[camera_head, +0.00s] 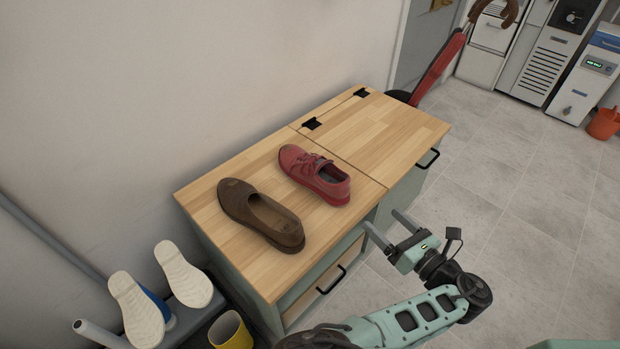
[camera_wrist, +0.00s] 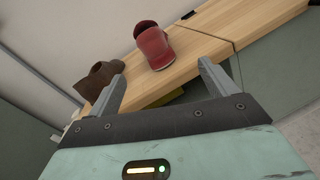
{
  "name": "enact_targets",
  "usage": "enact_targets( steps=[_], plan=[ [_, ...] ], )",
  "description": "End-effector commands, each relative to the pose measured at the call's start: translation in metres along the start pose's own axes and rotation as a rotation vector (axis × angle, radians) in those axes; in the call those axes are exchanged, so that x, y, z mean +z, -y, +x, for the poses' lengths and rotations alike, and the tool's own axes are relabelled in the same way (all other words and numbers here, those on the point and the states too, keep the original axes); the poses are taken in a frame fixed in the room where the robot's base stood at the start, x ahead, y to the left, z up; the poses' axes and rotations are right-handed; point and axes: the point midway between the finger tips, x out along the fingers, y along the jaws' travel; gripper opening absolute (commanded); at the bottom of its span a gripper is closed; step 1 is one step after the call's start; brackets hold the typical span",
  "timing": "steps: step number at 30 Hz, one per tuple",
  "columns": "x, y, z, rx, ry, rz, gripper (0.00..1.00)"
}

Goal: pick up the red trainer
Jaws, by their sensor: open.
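The red trainer (camera_head: 313,174) lies on the wooden top of the cabinet (camera_head: 376,133), near its middle, with its heel towards the front edge. It also shows in the wrist view (camera_wrist: 154,46), ahead of and between my fingers. A brown slip-on shoe (camera_head: 262,214) lies to its left, apart from it, and shows at the left in the wrist view (camera_wrist: 99,80). My gripper (camera_head: 391,226) is open and empty, in front of the cabinet's front edge and to the right of the trainer. Nothing covers the trainer.
White-soled shoes (camera_head: 137,308) stand upside down on a rack at lower left, near a yellow boot (camera_head: 230,331). Black handles (camera_head: 331,280) stick out from the cabinet front. A wall runs behind the cabinet. The right part of the top and the tiled floor (camera_head: 540,200) are clear.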

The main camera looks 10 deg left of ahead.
Motion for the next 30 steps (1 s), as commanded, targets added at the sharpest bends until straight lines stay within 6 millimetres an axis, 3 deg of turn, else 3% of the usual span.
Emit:
enact_targets(
  steps=[5,21,30],
  plan=[
    [-0.006,-0.008,0.008,0.074,-0.008,-0.065,0.85],
    [-0.007,-0.014,0.11,0.07,-0.007,-0.061,0.85],
    [-0.007,-0.017,0.134,0.07,-0.007,-0.061,0.85]
  ],
)
